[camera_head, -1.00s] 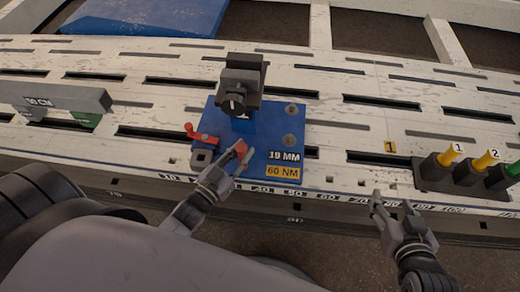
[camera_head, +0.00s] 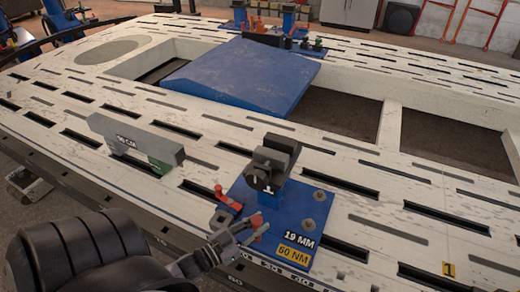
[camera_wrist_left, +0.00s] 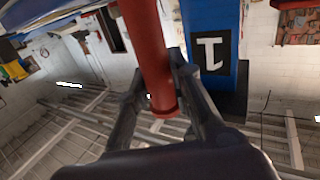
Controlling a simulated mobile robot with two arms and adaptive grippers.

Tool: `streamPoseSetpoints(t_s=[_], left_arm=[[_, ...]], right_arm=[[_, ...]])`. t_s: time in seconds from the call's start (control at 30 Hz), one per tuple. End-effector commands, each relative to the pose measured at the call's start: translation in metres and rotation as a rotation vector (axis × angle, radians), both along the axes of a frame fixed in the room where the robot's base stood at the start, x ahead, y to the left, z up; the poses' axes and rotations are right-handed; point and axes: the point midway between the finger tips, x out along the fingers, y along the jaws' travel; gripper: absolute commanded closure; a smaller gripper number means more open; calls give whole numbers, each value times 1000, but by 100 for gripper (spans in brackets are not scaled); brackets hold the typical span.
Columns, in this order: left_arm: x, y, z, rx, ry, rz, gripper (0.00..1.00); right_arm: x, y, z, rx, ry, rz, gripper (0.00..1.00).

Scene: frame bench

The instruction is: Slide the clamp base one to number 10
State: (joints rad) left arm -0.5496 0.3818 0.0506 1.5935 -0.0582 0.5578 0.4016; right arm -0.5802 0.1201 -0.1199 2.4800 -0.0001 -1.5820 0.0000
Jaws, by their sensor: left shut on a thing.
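Clamp base one is a blue plate (camera_head: 300,215) with a black clamp head (camera_head: 268,165) on a blue post marked 1. It lies flat on the slotted white bench, near the front edge, labelled 19 MM and 60 NM. My left gripper (camera_head: 247,233) is at the plate's front left, shut on its upright red handle (camera_head: 260,226). The left wrist view shows the red handle (camera_wrist_left: 148,50) between the two fingers (camera_wrist_left: 158,95), beside the blue post with the 1 (camera_wrist_left: 210,52). My right gripper is out of view.
A grey block marked 50 CM (camera_head: 135,140) stands on the bench left of the base, with bare slotted surface between. A large blue slab (camera_head: 240,75) lies behind, beside open frame gaps. Another blue fixture (camera_head: 290,20) stands at the far edge.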

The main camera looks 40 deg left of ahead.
Motion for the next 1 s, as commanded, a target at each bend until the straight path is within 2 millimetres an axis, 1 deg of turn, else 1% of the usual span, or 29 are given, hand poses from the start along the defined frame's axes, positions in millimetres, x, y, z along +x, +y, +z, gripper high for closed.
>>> streamPoseSetpoints(t_s=[0.03,0.2,0.23,0.53,0.87,0.97,1.0], left_arm=[[1,6,3,4,-6,8,100],[1,6,3,3,-6,9,100],[1,6,3,3,-5,9,79],[1,4,2,3,-3,7,59],[-2,3,1,1,0,5,59],[-12,5,0,2,3,6,59],[-18,6,0,1,3,5,59]], right_arm=[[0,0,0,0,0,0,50],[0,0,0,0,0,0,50],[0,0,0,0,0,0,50],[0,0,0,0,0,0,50],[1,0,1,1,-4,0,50],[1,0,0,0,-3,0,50],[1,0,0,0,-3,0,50]])
